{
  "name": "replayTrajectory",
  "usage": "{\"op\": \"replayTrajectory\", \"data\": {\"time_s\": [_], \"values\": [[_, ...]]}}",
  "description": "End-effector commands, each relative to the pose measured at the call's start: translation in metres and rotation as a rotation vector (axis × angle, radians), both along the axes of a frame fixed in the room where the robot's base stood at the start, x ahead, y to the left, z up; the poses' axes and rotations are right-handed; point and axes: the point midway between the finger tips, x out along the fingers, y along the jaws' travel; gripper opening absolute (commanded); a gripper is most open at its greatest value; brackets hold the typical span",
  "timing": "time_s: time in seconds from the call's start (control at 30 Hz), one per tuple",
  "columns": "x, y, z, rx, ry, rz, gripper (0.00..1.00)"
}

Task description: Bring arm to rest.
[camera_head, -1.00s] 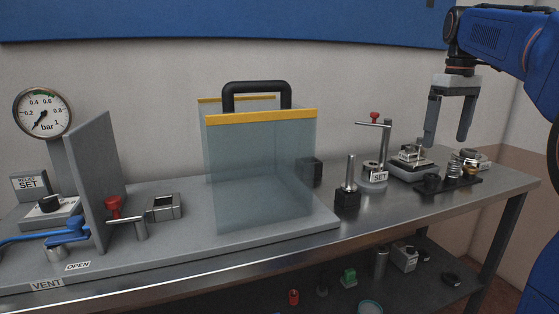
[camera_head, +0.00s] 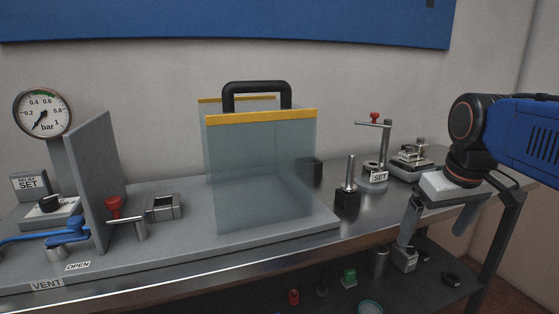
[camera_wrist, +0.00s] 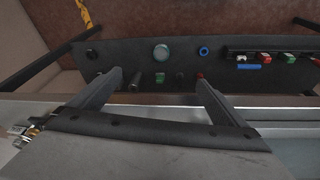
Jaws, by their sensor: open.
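My gripper (camera_head: 436,227) is at the right of the head view, in front of the bench's right end, pointing down. Its two grey fingers are spread apart with nothing between them. In the wrist view my gripper (camera_wrist: 160,88) also shows both fingers apart and empty, above the bench's front edge. My blue arm comes in from the right and hides part of the bench's right end.
The metal bench (camera_head: 250,263) carries a clear guard with a black handle (camera_head: 256,88), a grey upright plate (camera_head: 92,180), a gauge (camera_head: 42,112), a black block with a pin (camera_head: 348,197) and a post stand (camera_head: 386,150). Small parts lie on the lower shelf (camera_wrist: 215,73).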

Motion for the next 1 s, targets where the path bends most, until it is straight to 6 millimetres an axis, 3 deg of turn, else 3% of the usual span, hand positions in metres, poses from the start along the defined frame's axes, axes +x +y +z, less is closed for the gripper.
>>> {"op": "replayTrajectory", "data": {"time_s": [0.03, 0.3, 0.5, 0.63, 1.0], "values": [[-0.014, 0.005, -0.015, 0.004, -0.014, -0.009, 0.97], [-0.075, 0.024, -0.095, 0.041, -0.095, -0.077, 0.97], [-0.101, 0.03, -0.135, 0.064, -0.131, -0.11, 0.97], [-0.107, 0.031, -0.145, 0.07, -0.142, -0.118, 0.97], [-0.107, 0.031, -0.146, 0.07, -0.142, -0.119, 0.97]]}}
